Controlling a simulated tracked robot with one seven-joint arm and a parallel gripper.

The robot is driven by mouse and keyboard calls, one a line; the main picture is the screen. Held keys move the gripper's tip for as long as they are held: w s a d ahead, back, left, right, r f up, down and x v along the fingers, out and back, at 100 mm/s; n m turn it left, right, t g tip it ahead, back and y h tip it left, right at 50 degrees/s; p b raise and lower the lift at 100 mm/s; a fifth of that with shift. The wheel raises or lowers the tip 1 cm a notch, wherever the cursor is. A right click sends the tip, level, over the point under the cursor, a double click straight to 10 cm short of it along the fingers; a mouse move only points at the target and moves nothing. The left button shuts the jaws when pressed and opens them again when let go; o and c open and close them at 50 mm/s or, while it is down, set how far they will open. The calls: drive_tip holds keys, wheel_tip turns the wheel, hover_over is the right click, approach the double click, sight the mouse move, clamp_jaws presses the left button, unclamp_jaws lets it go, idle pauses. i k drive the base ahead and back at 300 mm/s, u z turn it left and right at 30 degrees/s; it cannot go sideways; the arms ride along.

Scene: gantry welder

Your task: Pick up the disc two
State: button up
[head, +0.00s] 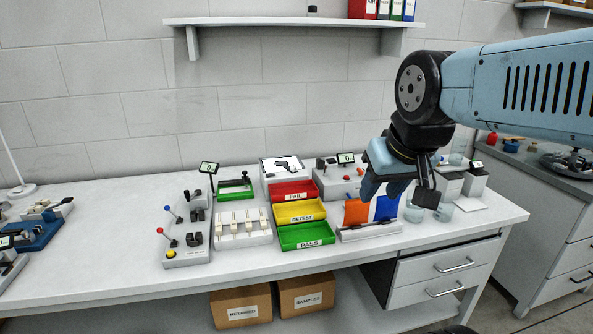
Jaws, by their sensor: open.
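My gripper (399,188) hangs at the right over the bench, its fingers pointing down and apart, with nothing seen between them. It is in front of and above a pale rack (370,231) that holds an upright orange plate (356,211) and an upright blue plate (386,208). One finger partly covers the area behind the plates. Small clear cups (413,212) stand just right of the rack, partly behind the gripper. I cannot make out which thing is disc two; no disc marked with a number is readable.
Red FAIL (293,186), yellow RETEST (302,209) and green PASS (307,234) trays stand mid-bench. Left of them are a block with pale pieces (243,236) and a lever unit (187,255). A shelf (290,21) hangs above. The bench's front edge is mostly clear.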

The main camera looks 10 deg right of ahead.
sight(283, 163)
drive_tip(key=u, duration=0.15)
drive_tip(key=i, duration=0.9)
drive_tip(key=z, duration=0.05)
